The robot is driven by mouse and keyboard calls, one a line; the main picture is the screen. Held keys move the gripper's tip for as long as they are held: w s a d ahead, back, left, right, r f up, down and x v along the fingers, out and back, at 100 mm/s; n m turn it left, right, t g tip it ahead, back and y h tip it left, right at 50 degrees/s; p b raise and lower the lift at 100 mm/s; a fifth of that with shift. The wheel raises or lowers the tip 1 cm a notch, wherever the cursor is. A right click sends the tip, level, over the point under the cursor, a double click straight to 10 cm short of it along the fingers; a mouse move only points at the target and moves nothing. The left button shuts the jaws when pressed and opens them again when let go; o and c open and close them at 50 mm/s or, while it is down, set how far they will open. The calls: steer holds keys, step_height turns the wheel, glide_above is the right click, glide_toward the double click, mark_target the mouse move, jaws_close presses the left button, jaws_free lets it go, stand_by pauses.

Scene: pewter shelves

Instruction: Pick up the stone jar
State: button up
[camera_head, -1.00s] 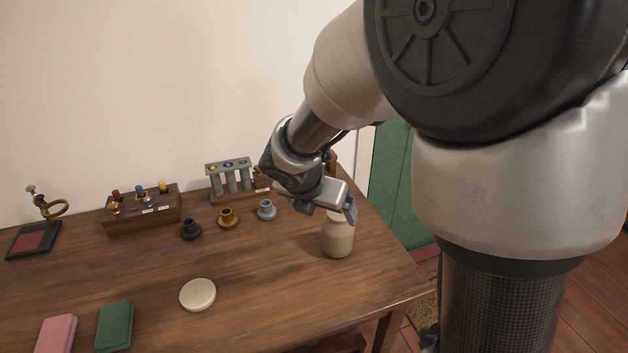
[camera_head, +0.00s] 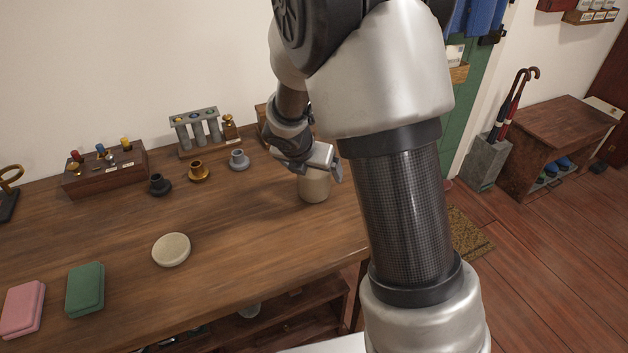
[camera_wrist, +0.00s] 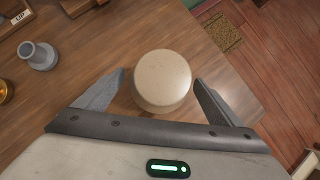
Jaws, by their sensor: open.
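The stone jar (camera_head: 314,187) is cream coloured and stands upright on the wooden table near its right end. In the head view my gripper (camera_head: 328,172) is at the top of the jar and hides part of it. In the wrist view the jar (camera_wrist: 162,80) shows from above, between the two spread fingers of my gripper (camera_wrist: 160,95). The fingers are open, with a gap on each side of the jar. A round pale disc (camera_head: 171,250), perhaps a lid, lies flat on the table to the left.
On the table (camera_head: 235,225) stand a black holder (camera_head: 160,185), a brass holder (camera_head: 199,172) and a grey holder (camera_head: 239,159). Behind are a wooden box (camera_head: 105,170) and a tube rack (camera_head: 197,130). Green (camera_head: 86,289) and pink (camera_head: 22,309) blocks lie front left.

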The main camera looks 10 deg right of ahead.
steer(key=shift+w+d+f, duration=0.15)
steer(key=shift+w+f, duration=0.1)
steer(key=shift+f, duration=0.2)
steer(key=shift+r, duration=0.1)
steer(key=c, duration=1.6)
